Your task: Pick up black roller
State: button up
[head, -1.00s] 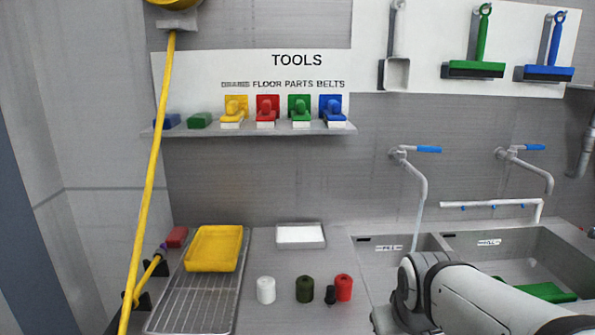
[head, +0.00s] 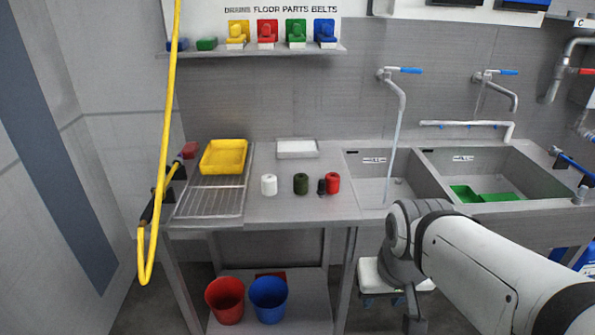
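A small black roller (head: 321,187) stands upright on the steel counter (head: 262,213), just left of a larger red roller (head: 333,183) and very close to it. A dark green roller (head: 300,183) stands to its left, and a white roller (head: 269,185) stands further left. My arm comes in from the lower right and bends down in front of the sink. A dark part at its lower end (head: 413,305) may be my gripper, below counter height and well apart from the rollers. Its fingers cannot be made out.
A yellow tray (head: 244,158) sits on a wire rack (head: 183,203) at left. A white tray (head: 297,155) lies behind the rollers. Sinks (head: 352,172) are to the right. A yellow hose (head: 167,120) hangs at left. Red (head: 225,301) and blue (head: 268,300) buckets stand below.

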aim_at(300, 180)
jog(key=z, duration=0.35)
jog(key=i, duration=1)
jog(key=u, duration=0.45)
